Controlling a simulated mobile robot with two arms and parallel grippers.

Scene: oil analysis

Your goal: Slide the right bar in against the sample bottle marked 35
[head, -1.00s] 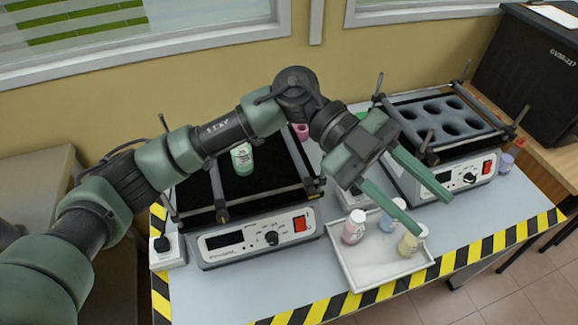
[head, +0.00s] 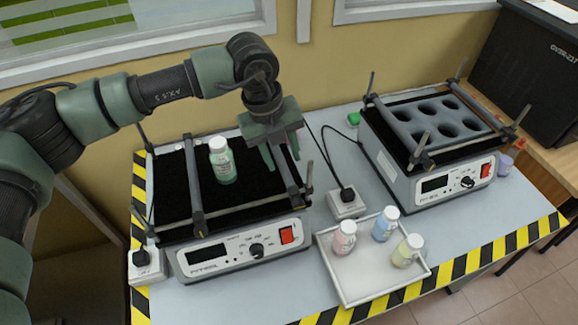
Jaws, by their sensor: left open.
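The sample bottle (head: 222,163), white-capped with green liquid, stands upright on the black platform of the left shaker; its label number is too small to read. The right bar (head: 289,186) crosses the platform to the right of the bottle, with a clear gap between them. The left bar (head: 193,183) is close to the bottle's left side. My left gripper (head: 280,157) is open, pointing down at the right bar, its fingers apparently on either side of it; contact cannot be told. My right gripper is not in view.
A white tray (head: 346,288) with pink, blue and yellow bottles stands in front on the right. A second shaker (head: 433,150) with a holed rack is at the right. A power box (head: 346,204) and cable lie between the shakers.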

